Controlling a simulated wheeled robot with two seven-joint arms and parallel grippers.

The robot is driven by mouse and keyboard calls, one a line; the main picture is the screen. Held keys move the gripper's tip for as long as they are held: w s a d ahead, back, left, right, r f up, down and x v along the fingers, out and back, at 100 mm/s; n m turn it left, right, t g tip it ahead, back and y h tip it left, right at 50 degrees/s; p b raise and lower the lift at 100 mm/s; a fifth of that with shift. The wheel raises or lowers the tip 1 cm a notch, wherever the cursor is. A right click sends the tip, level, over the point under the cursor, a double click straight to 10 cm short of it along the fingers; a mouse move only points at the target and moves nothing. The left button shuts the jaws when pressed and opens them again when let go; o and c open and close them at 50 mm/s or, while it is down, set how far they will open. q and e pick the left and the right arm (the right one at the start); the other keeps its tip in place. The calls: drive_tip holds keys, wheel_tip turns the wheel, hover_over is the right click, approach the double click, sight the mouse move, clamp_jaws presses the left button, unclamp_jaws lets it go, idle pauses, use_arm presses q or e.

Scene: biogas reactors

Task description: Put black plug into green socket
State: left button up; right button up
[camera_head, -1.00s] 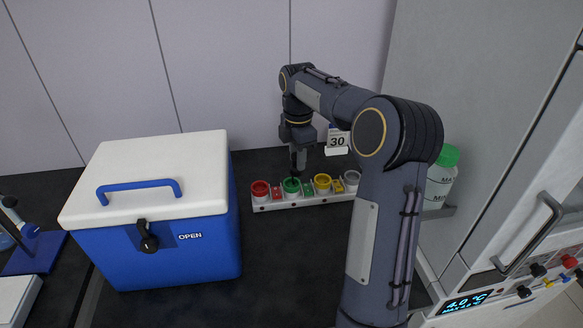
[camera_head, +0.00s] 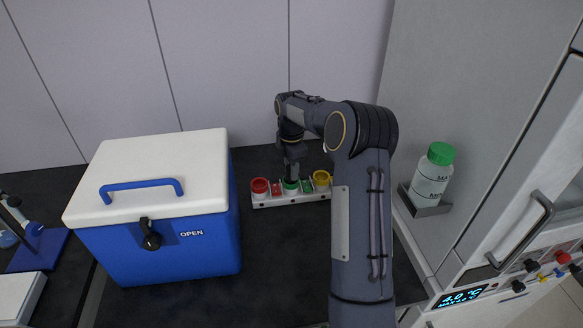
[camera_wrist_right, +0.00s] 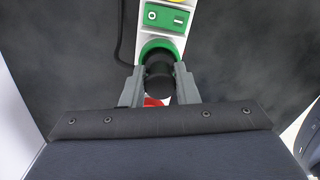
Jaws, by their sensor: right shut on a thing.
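The black plug (camera_wrist_right: 158,84) is held between the two grey fingers of my right gripper (camera_wrist_right: 158,90) in the wrist view. Its far end lies against or inside the round green socket (camera_wrist_right: 162,46); I cannot tell how deep it sits. In the head view my right gripper (camera_head: 291,172) stands directly over the green socket (camera_head: 291,188), between the red and yellow sockets, and hides the plug. My left gripper is not in view.
The power strip (camera_head: 262,203) also carries a red socket (camera_head: 259,186), a yellow socket (camera_head: 321,178) and coloured switches. A blue cooler box (camera_head: 180,255) with white lid stands left. A green-capped bottle (camera_head: 431,178) sits on a shelf at right. Dark counter lies clear in front.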

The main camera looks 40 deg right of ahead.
drive_tip(key=shift+f, duration=0.3)
drive_tip(key=o, duration=1)
wheel_tip(320, 180, up, 11)
drive_tip(key=s+a+r+m+t, duration=0.1)
drive_tip(key=s+a+r+m, duration=0.2)
drive_tip(key=s+a+r, duration=0.25)
drive_tip(key=s+a+r+m+t+y, duration=0.2)
drive_tip(key=s+a+m, duration=0.3)
drive_tip(key=s+a, duration=0.35)
drive_tip(key=s+a+f+m+t+y, duration=0.1)
drive_tip(key=s+a+f+m, duration=0.3)
drive_tip(key=s, duration=0.4)
drive_tip(key=s+a+f+m+t, duration=0.1)
drive_tip(key=s+a+f+m, duration=0.4)
drive_tip(key=s, duration=0.3)
drive_tip(key=shift+a+t+y, duration=0.3)
drive_tip(key=shift+a+y, duration=0.1)
drive_tip(key=shift+a, duration=0.45)
